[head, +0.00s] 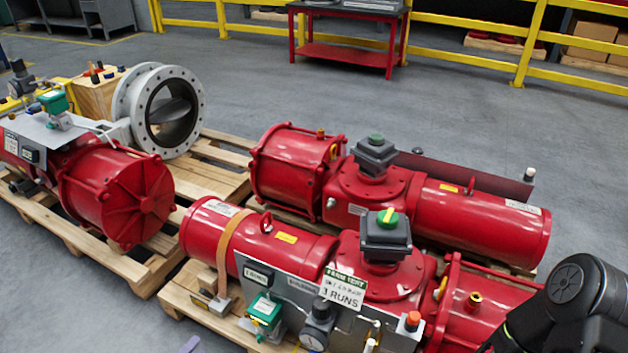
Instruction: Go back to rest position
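A red valve actuator (262,243) lies on a wooden pallet in the front middle. On it are a dark position indicator box with a green and yellow knob (388,219), a grey control panel (290,293) and a white "3 RUNS" sign (343,291). A second red actuator (470,217) lies behind it, with a grey box (376,152) on top. My black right arm comes in at the lower right, in front of the actuator's right end. Its gripper is outside the view. My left gripper is not in view.
Another red actuator (118,193) with a grey flanged butterfly valve (167,110) rests on a pallet (135,268) at left. A red table (345,47) and yellow railings (450,60) stand at the back. The grey floor between is clear.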

